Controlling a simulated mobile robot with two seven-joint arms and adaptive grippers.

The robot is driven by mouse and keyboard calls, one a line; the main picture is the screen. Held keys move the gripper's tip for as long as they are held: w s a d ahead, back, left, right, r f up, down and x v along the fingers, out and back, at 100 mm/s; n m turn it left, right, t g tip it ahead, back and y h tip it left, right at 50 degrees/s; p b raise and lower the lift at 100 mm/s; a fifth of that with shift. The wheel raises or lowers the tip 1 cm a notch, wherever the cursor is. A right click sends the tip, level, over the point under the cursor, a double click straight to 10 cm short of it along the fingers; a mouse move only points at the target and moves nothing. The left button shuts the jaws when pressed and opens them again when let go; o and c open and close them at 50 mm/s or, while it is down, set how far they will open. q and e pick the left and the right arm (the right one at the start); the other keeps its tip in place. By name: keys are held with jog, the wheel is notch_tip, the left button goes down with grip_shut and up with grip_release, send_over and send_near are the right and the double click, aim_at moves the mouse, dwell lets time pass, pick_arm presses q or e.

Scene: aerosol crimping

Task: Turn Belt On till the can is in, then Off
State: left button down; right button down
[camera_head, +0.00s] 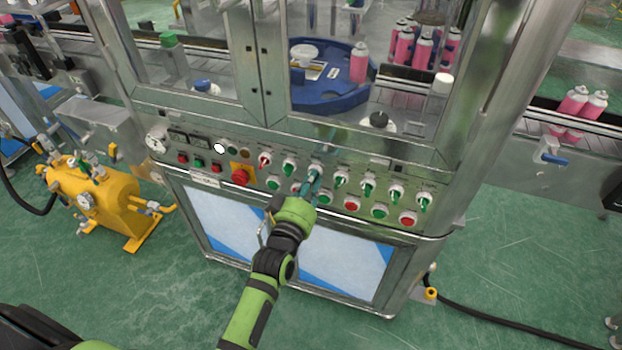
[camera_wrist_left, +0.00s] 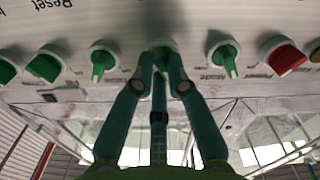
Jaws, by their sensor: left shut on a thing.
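My left gripper (camera_head: 312,186) is at the control panel (camera_head: 250,150) on the front of the machine. Its fingers are shut around a green selector knob (camera_head: 315,171) in the upper row. In the left wrist view the two green fingers close on this knob (camera_wrist_left: 161,60), whose face is partly hidden between them. The label by the knob is not readable. A pink can (camera_head: 359,63) stands upright on the blue round table (camera_head: 322,100) behind the glass. Several more pink cans (camera_head: 403,46) stand to its right. My right gripper does not show.
Other green knobs flank the held one closely (camera_wrist_left: 104,62), (camera_wrist_left: 222,56). A red emergency button (camera_head: 240,177) sits to the left. Pink cans (camera_head: 573,101) stand on the conveyor at the right. A yellow tank (camera_head: 95,200) stands on the floor at the left.

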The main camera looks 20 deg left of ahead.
pick_arm(q)
jog(key=shift+n, duration=0.6)
jog(key=c, duration=1.2)
grip_release()
jog(key=s, duration=1.2)
jog(key=shift+a, duration=0.2)
